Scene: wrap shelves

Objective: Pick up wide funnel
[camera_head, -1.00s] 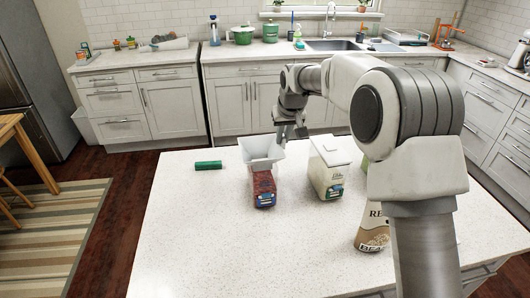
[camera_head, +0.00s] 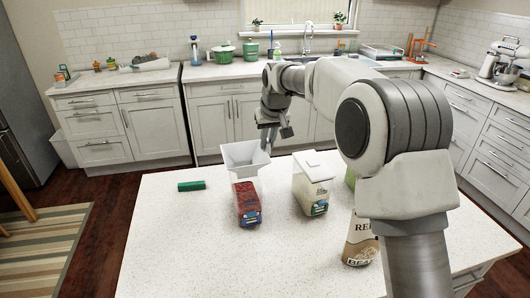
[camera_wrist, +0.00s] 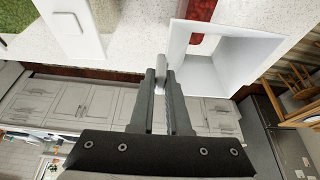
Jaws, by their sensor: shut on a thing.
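The wide funnel (camera_head: 245,157) is pale grey-white with a square flared mouth. It appears just above a clear container of red contents (camera_head: 248,203) on the island; I cannot tell whether its lower end is clear of the container. In the wrist view the funnel's open mouth (camera_wrist: 224,62) fills the upper right, tilted by the camera angle. My gripper (camera_wrist: 161,75) is shut on a small grey tab at the funnel's edge. In the head view my gripper (camera_head: 268,143) is at the funnel's far right side.
A white-lidded container (camera_head: 313,185) stands close to the right. A brown-and-white bag (camera_head: 359,240) is nearer, beside my arm. A green cylinder (camera_head: 191,186) lies to the left. The front left of the white countertop (camera_head: 180,250) is clear.

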